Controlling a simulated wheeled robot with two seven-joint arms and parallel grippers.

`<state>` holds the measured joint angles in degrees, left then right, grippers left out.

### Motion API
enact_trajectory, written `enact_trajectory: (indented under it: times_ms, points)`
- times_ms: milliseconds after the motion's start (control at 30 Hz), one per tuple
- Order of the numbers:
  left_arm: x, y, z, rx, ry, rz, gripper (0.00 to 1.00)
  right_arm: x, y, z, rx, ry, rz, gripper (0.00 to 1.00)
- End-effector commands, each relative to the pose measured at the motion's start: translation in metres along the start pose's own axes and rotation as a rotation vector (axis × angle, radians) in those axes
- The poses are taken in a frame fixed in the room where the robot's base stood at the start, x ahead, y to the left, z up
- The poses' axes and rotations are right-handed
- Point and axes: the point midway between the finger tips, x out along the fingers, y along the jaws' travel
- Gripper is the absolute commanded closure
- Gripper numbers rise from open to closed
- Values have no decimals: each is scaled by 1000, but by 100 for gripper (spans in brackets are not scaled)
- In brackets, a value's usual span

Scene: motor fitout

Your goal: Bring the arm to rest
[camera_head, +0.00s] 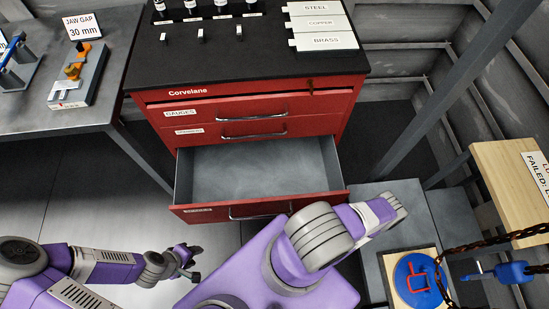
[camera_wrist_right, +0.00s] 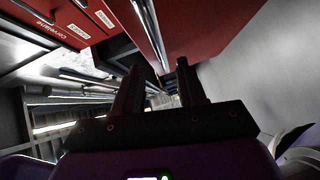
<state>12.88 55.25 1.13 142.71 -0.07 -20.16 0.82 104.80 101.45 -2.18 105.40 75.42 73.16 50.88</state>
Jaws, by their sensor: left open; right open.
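My left gripper (camera_head: 195,262) is open and empty at the lower left of the head view, over the floor and left of the open drawer. My right arm (camera_head: 320,237) crosses the lower middle of the head view, in front of the open bottom drawer (camera_head: 258,168). Its gripper cannot be made out clearly there. In the right wrist view, my right gripper (camera_wrist_right: 158,66) is open, with nothing between its two dark fingers. A red surface with a metal bar lies close beyond them.
The red tool cabinet (camera_head: 335,107) has its empty-looking bottom drawer pulled out. A grey bench (camera_head: 100,118) with a jaw-gap vise stands left. Right are a wooden board (camera_head: 490,160), a hanging chain (camera_head: 500,240) and a blue disc (camera_head: 405,285) with a red piece.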

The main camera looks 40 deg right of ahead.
Motion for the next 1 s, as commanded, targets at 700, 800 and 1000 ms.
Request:
enact_trajectory:
  times_ms: [700,800,1000]
  points:
    - [0,0,0,0,0,0,57,2,36,-100,-644,1000,87,60]
    - [0,0,0,0,0,0,57,-13,39,-111,-901,1290,180,60]
    - [0,0,0,0,0,0,57,-25,40,-99,-1472,1789,477,60]
